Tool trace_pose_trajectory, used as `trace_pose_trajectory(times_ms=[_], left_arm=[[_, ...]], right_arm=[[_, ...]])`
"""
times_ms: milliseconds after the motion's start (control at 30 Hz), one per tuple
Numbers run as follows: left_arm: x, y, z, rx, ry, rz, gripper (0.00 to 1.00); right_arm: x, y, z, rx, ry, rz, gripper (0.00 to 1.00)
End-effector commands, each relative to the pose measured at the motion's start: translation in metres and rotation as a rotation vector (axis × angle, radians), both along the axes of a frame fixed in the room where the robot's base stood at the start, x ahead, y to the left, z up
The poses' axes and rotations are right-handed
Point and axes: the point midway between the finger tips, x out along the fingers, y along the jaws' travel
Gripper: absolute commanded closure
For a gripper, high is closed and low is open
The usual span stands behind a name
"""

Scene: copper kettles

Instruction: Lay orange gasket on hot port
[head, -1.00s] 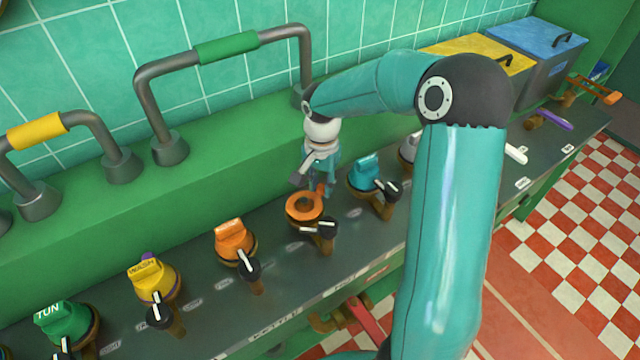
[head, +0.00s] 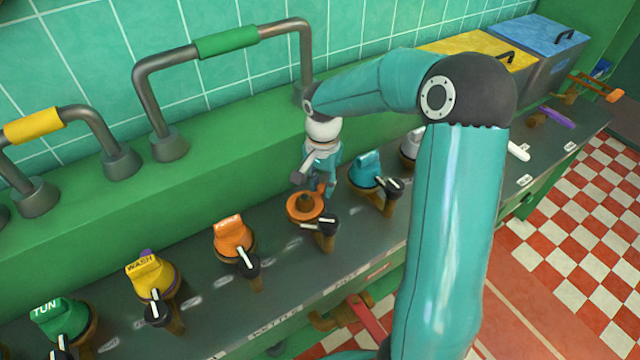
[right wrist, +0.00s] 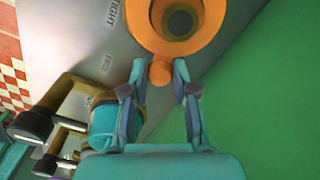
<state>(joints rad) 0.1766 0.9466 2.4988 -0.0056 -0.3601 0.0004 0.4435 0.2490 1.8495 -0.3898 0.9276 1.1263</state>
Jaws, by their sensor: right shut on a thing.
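The orange gasket (head: 293,213) is a flat ring with a small tab; it also shows in the right wrist view (right wrist: 140,32). My right gripper (head: 322,188) is shut on the tab, with its fingertips (right wrist: 160,72) on either side of it. The ring is over an uncapped brown port (head: 305,202), whose top shows through the hole. I cannot tell whether the ring rests on it or hovers just above. No readable label confirms this as the hot port. My left gripper is not in view.
A teal-capped port (head: 366,168) stands close right of the gripper, an orange-capped one (head: 232,236) to the left. A black valve handle (head: 325,225) sits in front of the gasket. The green ledge (head: 220,180) and bent pipes (head: 155,110) are behind.

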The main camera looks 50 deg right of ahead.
Motion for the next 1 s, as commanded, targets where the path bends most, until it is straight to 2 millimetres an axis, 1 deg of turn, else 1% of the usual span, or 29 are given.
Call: trace_pose_trajectory(times_ms=[133, 167, 300, 600, 733, 867, 1000], left_arm=[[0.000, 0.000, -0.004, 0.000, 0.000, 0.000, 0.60], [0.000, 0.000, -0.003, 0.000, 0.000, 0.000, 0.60], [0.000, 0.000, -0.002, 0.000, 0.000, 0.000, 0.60], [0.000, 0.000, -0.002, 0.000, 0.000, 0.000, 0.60], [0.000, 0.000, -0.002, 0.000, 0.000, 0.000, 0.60], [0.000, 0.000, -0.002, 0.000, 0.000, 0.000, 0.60], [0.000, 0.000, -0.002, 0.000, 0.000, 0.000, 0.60]], right_arm=[[0.000, 0.000, -0.004, 0.000, 0.000, 0.000, 0.97], [0.000, 0.000, -0.003, 0.000, 0.000, 0.000, 0.68], [0.000, 0.000, -0.003, 0.000, 0.000, 0.000, 0.45], [0.000, 0.000, -0.002, 0.000, 0.000, 0.000, 0.44], [0.001, 0.000, 0.004, -0.002, -0.002, 0.000, 0.44], [0.002, -0.001, 0.020, -0.003, -0.004, 0.001, 0.44], [0.002, -0.001, 0.046, -0.003, -0.006, -0.001, 0.44]])
